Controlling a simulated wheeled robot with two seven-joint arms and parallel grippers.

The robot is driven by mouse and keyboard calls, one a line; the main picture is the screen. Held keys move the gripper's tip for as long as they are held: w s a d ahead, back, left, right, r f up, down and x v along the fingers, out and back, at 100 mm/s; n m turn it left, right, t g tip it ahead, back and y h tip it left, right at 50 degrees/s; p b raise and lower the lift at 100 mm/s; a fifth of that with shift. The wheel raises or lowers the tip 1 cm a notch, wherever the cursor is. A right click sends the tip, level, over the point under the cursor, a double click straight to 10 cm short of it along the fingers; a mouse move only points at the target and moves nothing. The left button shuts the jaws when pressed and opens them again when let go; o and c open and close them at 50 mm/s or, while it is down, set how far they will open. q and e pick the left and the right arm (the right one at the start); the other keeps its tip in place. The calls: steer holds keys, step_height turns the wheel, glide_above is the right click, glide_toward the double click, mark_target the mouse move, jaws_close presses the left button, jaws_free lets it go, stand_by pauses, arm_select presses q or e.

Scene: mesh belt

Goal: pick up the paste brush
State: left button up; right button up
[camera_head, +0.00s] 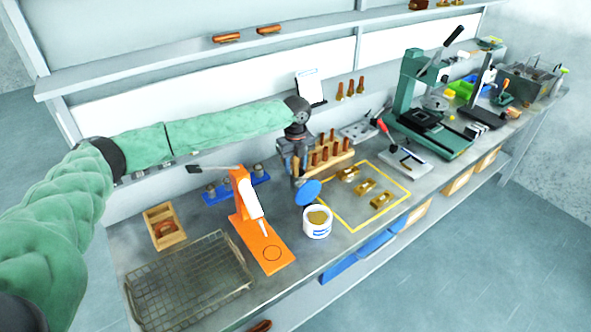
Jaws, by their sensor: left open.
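A white tub (317,229) with a blue label and tan paste inside stands on the bench. My left gripper (298,178) is open, pointing down just above and behind the blue disc. Whether it touches anything is too small to tell. My right gripper is not in view.
An orange press (262,243) stands left of the tub, with a wire basket (190,285) beyond it. A wooden rack (330,157) of brown pegs is behind right. A yellow-outlined area with brass parts (366,187) is to the right. A green press (436,134) stands farther right.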

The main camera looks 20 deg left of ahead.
arm_select(q)
steer(key=shift+c, duration=0.4)
jaws_close()
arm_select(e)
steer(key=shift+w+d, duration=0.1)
